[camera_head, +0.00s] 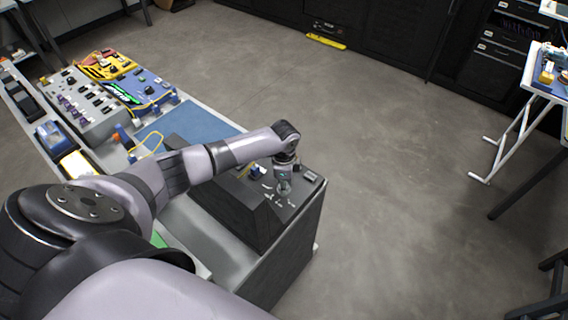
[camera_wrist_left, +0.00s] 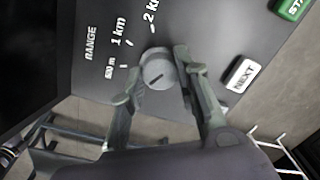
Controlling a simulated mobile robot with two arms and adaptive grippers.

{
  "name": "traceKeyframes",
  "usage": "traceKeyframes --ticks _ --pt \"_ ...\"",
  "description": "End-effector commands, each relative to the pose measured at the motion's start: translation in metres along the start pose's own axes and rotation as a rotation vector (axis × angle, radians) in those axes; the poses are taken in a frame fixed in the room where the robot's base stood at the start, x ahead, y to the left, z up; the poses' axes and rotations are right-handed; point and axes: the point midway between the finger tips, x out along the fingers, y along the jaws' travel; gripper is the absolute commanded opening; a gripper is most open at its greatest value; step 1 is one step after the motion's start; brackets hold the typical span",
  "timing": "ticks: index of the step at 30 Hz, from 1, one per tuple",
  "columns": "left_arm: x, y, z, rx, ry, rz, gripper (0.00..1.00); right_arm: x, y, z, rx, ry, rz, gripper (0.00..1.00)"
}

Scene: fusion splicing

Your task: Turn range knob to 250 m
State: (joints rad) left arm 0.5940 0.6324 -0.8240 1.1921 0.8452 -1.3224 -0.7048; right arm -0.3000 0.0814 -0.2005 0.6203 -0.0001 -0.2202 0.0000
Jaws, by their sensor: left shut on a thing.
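The range knob (camera_wrist_left: 157,70) is a small round grey knob with a dark line on its face. It sits on the dark panel beside the white RANGE lettering, with 1 km and 2 km marks and a small blurred mark in metres. My left gripper (camera_wrist_left: 158,75) has its two fingers on either side of the knob and is shut on it. In the head view my left gripper (camera_head: 284,187) is over the top of the dark instrument (camera_head: 240,208), hiding the knob. Which mark the knob's line points to is not clear. My right gripper is not in view.
A white NEXT button (camera_wrist_left: 242,75) and a green START button (camera_wrist_left: 293,8) lie near the knob. A blue mat (camera_head: 200,125), a yellow case (camera_head: 105,64) and a blue device (camera_head: 146,88) are farther along the bench.

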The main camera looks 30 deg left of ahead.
Motion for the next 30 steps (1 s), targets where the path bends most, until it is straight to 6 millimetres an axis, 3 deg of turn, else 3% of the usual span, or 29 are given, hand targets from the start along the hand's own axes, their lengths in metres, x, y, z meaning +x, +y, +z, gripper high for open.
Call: traceKeyframes --ticks 2,3,12,23,30 --pt "-0.001 -0.001 0.0 -0.001 0.001 -0.002 0.01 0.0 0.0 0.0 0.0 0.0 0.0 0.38" --pt "-0.001 -0.001 0.0 -0.001 0.001 -0.002 0.3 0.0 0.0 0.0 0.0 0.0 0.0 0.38" --pt "-0.001 -0.001 0.0 0.0 0.001 -0.001 0.49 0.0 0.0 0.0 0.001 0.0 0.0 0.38" --pt "-0.005 -0.001 0.0 0.001 0.002 -0.002 0.49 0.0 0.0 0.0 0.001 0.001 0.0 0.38" --pt "-0.047 -0.002 -0.001 0.002 0.004 -0.004 0.49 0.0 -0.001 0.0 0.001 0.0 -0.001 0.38"
